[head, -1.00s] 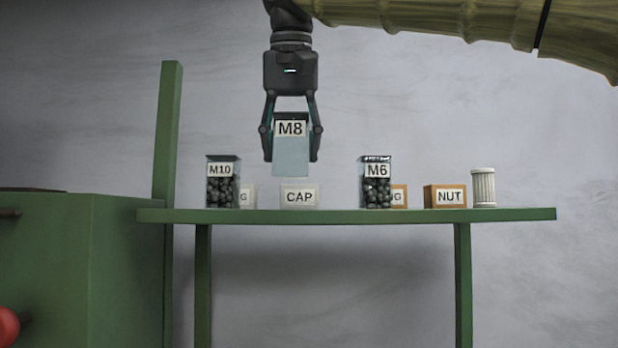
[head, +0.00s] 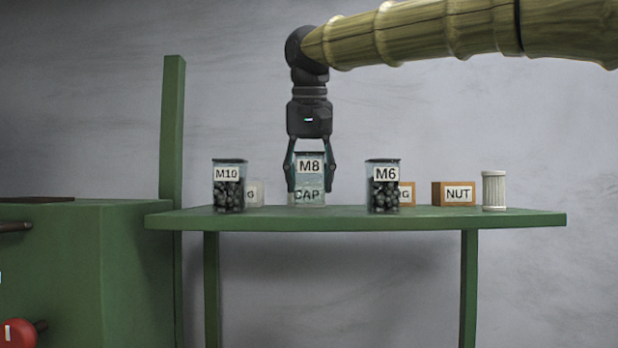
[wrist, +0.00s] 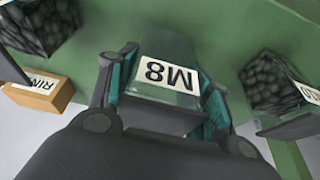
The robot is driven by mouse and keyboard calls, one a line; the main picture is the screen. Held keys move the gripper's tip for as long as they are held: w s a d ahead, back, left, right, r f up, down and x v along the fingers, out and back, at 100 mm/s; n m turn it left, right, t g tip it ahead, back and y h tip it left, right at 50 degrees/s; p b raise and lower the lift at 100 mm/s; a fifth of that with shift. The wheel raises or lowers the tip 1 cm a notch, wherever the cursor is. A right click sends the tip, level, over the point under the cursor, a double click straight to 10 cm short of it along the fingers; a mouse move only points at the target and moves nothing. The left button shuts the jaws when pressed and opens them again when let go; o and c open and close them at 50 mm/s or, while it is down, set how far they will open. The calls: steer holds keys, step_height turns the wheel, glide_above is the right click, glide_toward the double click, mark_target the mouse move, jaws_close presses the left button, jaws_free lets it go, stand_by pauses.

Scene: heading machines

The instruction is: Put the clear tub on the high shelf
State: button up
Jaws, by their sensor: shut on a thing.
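The clear tub labelled M8 (head: 309,168) is upright between the fingers of my gripper (head: 312,178), which is shut on its sides. The tub looks empty. It is at or just above the green high shelf (head: 340,220); I cannot tell if it touches. A box labelled CAP shows through it from behind. In the wrist view the M8 tub (wrist: 165,85) sits between the teal finger pads of my gripper (wrist: 165,90).
An M10 tub of dark balls (head: 229,190) stands left of my gripper, an M6 tub (head: 383,190) right. Behind are small labelled boxes. A NUT box (head: 453,194) and white ribbed cylinder (head: 494,190) stand farther right. A green post (head: 172,130) rises at the left.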

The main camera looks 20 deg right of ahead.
steer(key=shift+w+f, duration=0.1)
steer(key=shift+f, duration=0.5)
steer(key=shift+f, duration=0.1)
steer(key=o, duration=1.4)
steer(key=shift+o, duration=0.2)
steer(key=b+v, duration=0.2)
steer(key=v, duration=1)
steer(key=shift+b, duration=0.35)
